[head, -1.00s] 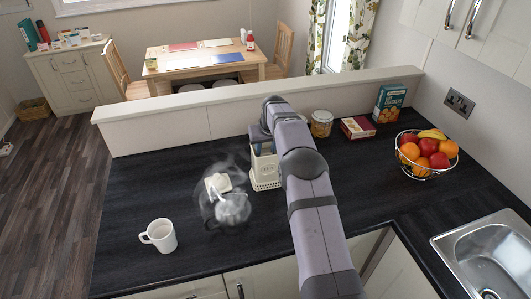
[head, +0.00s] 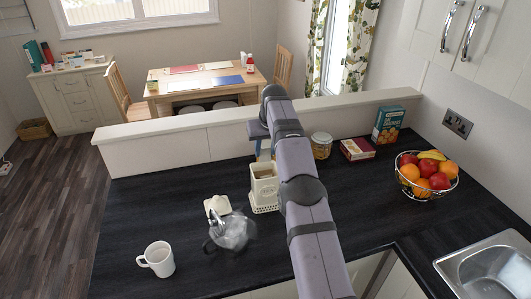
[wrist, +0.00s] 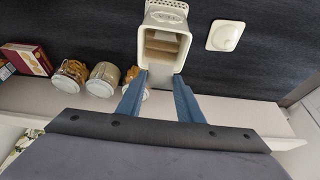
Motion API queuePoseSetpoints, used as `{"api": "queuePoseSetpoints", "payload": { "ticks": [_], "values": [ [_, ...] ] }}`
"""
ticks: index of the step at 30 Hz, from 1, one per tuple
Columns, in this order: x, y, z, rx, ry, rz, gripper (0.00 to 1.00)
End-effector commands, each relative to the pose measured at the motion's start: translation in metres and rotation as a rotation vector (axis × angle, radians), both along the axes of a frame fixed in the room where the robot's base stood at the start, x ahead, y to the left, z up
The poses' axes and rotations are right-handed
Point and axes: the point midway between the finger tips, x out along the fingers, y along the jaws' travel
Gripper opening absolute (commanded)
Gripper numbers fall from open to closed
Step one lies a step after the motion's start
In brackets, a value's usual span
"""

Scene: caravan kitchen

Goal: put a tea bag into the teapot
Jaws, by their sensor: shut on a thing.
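The cream tea canister (head: 264,190) stands open on the dark counter. The wrist view looks into its mouth (wrist: 148,48), where tan tea bags (wrist: 163,46) lie. My gripper (head: 262,148) is over the canister's back side. The glass teapot (head: 232,234) stands in front of the canister, to the left. It is outside the wrist view.
The canister's cream lid (head: 217,205) lies behind the teapot and also shows in the wrist view (wrist: 226,36). A white mug (head: 157,259) stands front left. Jars (head: 321,146), a red box (head: 357,149) and a fruit basket (head: 427,178) stand to the right. A raised ledge (head: 170,142) runs behind.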

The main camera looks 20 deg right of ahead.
Motion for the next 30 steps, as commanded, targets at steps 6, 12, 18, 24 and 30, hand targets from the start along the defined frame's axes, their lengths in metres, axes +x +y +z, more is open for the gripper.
{"api": "queuePoseSetpoints", "payload": {
  "ticks": [6,12,18,24,30],
  "values": [
    [0.0,0.0,0.001,0.0,0.0,0.0,0.13],
    [0.0,0.001,0.001,0.0,0.0,0.0,0.13],
    [-0.002,0.011,0.003,0.0,0.001,-0.001,0.13],
    [-0.012,0.035,0.007,-0.001,0.004,-0.008,0.13],
    [-0.033,0.066,0.011,-0.003,0.004,-0.014,0.13]
  ]
}}
